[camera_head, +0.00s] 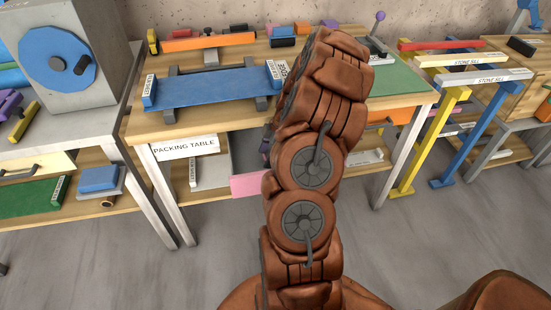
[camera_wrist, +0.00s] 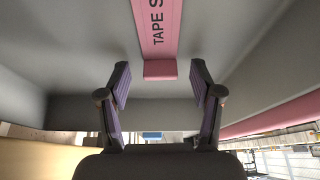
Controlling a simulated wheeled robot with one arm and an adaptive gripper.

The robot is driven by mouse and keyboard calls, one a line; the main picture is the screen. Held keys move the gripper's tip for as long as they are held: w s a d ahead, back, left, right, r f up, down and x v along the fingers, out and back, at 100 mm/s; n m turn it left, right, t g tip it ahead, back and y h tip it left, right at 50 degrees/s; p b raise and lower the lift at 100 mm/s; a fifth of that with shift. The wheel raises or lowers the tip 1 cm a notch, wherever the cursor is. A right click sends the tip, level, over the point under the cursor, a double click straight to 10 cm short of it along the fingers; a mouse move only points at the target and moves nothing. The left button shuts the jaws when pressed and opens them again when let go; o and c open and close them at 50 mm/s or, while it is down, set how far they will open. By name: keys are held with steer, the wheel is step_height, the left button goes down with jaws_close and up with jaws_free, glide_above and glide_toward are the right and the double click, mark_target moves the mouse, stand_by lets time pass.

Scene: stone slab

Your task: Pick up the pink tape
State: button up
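A pink strip with lettering that begins "TAPE S" (camera_wrist: 158,30) shows at the top centre of the wrist view, its near end between and just beyond my fingertips. The rest of the lettering is cut off. My gripper (camera_wrist: 160,72) is open, with its two purple-padded fingers apart and nothing between them. I cannot tell how far the strip is from the fingers in depth. In the head view a pink piece (camera_head: 248,184) shows at the packing table's lower level, left of my arm; I cannot tell if it is the same strip.
The packing table (camera_head: 140,128) holds a blue board (camera_head: 210,88) on top. Grey surfaces surround the gripper in the wrist view, with a long pink edge (camera_wrist: 285,112) at right. Yellow and blue stands (camera_head: 470,130) are right of the table. Grey floor is open in front.

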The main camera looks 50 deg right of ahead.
steer(key=c, duration=0.9)
steer(key=shift+o, duration=0.2)
